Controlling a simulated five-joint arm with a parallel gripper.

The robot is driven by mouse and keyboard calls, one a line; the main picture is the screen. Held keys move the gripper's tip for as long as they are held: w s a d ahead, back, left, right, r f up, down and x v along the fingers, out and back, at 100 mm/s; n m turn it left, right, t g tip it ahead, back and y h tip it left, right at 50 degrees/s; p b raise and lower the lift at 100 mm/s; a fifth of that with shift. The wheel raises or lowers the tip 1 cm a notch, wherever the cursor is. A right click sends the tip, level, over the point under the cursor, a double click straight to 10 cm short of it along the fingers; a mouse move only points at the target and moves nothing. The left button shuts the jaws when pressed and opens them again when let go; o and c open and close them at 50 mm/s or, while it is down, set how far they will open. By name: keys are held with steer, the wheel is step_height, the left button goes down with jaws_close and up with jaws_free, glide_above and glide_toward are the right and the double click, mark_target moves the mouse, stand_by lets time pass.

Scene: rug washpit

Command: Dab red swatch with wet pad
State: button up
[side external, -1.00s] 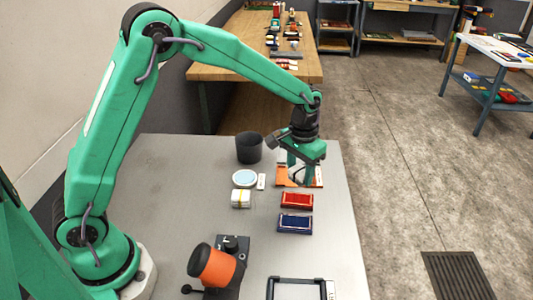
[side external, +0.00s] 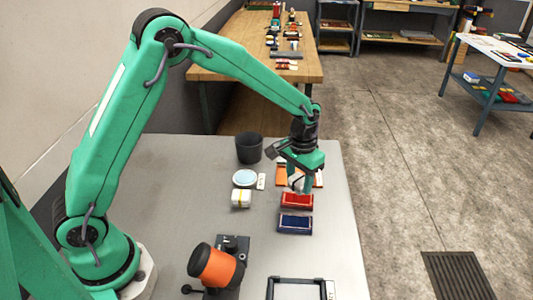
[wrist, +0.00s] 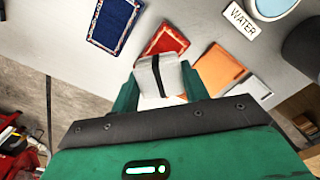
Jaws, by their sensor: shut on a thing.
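My gripper (side external: 303,184) is shut on a small white pad (wrist: 153,76) with a dark band, seen between the green fingers (wrist: 168,84) in the wrist view. The red swatch (side external: 297,202) lies flat on the grey table, and the fingers are at its far edge in the side view. In the wrist view the pad overlaps the near edge of the red swatch (wrist: 165,45). I cannot tell whether they touch. A round dish of pale blue liquid (side external: 245,178) stands left of the gripper. Its label (wrist: 240,20) reads WATER.
A blue swatch (side external: 295,224) lies in front of the red one; an orange swatch (wrist: 222,66) lies behind. A white banded block (side external: 241,199), a dark cup (side external: 249,148), an orange-and-black device (side external: 218,265) and a black-edged frame (side external: 296,283) share the table. The table's right edge is close.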

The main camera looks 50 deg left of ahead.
steer(key=shift+f, duration=1.45)
steer(key=shift+f, duration=0.55)
stand_by(1.0)
steer(key=shift+r, duration=3.55)
